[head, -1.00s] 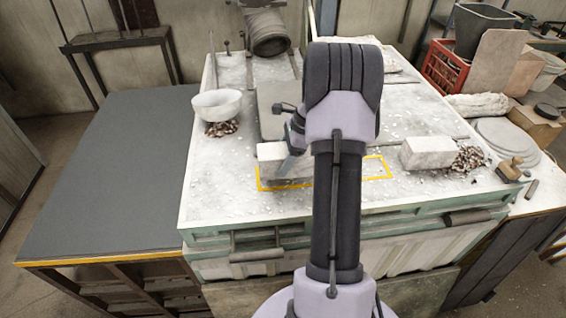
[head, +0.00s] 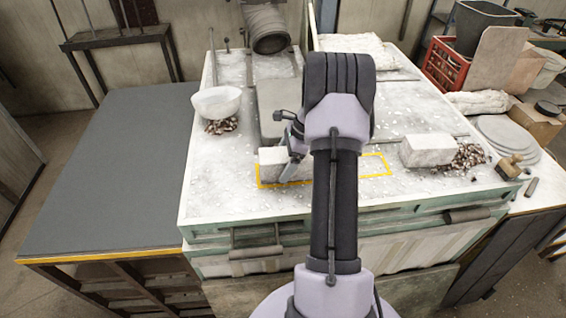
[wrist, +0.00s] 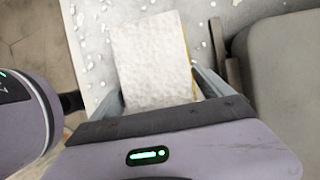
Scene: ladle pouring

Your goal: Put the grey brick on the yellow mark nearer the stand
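The grey brick (head: 282,165), pale and rough, is at the left part of a yellow outline (head: 374,175) on the white work surface. It fills much of the wrist view (wrist: 152,60). My gripper (head: 295,150) comes from above, with a finger against each side of the brick in the wrist view (wrist: 158,80). My arm hides the middle of the outline, so I cannot tell whether it is one mark or two. A thin yellow edge shows beside the brick in the wrist view. I cannot tell whether its underside touches the surface. No stand is clearly identifiable.
A similar pale block (head: 428,150) sits at right beside a heap of dark chips (head: 468,158). A white bowl (head: 216,102) stands at back left, near a grey slab (head: 272,105). A ribbed cylinder (head: 267,28) is behind. Small white crumbs are scattered about.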

